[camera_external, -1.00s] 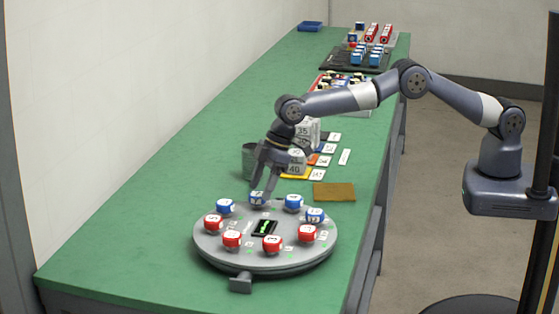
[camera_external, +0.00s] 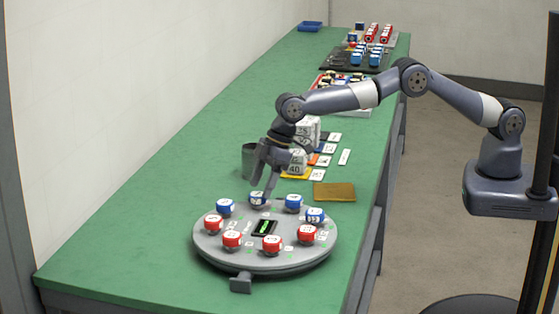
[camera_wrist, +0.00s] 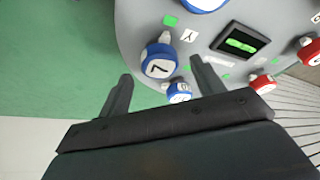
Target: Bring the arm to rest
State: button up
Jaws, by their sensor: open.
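My gripper (camera_external: 262,192) is over the far side of the round grey turntable (camera_external: 215,247), fingers pointing down. In the wrist view my gripper (camera_wrist: 160,82) is open and empty, its fingers apart, with a blue and white knob-like piece (camera_wrist: 159,62) beyond and between the fingertips. A second blue piece (camera_wrist: 179,91) shows close to the right finger. In the external view a blue piece (camera_external: 257,199) sits just below the fingertips; I cannot tell whether they touch it. My arm (camera_external: 345,98) reaches across the bench from the right, bent at the elbow.
Several blue and red pieces ring the turntable around a small display (camera_external: 264,228). Behind my gripper stand a grey-green cup (camera_external: 249,160), white numbered blocks (camera_external: 298,167) and cards. A brown pad (camera_external: 334,192) lies right. The green bench (camera_external: 130,215) is clear at left.

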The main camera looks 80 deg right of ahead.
jog(key=b+v, duration=0.2)
jog(key=v, duration=0.6)
jog(key=p+x, duration=0.3)
jog(key=x, duration=0.7)
jog(key=shift+f, duration=0.1)
jog(key=n+g+y+p, duration=0.1)
jog(key=n+p, duration=0.1)
jog(key=n, duration=0.2)
jog(key=shift+w+d+p, duration=0.1)
jog(key=shift+w+p, duration=0.05)
jog(key=shift+p, duration=0.15)
jog(key=shift+r+n, duration=0.25)
jog(key=shift+n, duration=0.15)
jog(key=b+v, duration=0.3)
jog(key=v, duration=0.7)
jog(key=shift+s+a+f+m+t+h, duration=0.1)
jog(key=shift+s+a+m+t+h, duration=0.35)
jog(key=shift+m, duration=1.35)
jog(key=shift+s+a+r+m+h, duration=0.15)
jog(key=shift+a+m+h, duration=0.55)
jog(key=shift+m, duration=1.1)
jog(key=shift+s+a+f+m+t+h, duration=0.25)
jog(key=shift+a+m+h, duration=0.35)
jog(key=shift+m, duration=1.2)
jog(key=shift+s+r, duration=0.1)
jog(key=shift+o, duration=0.6)
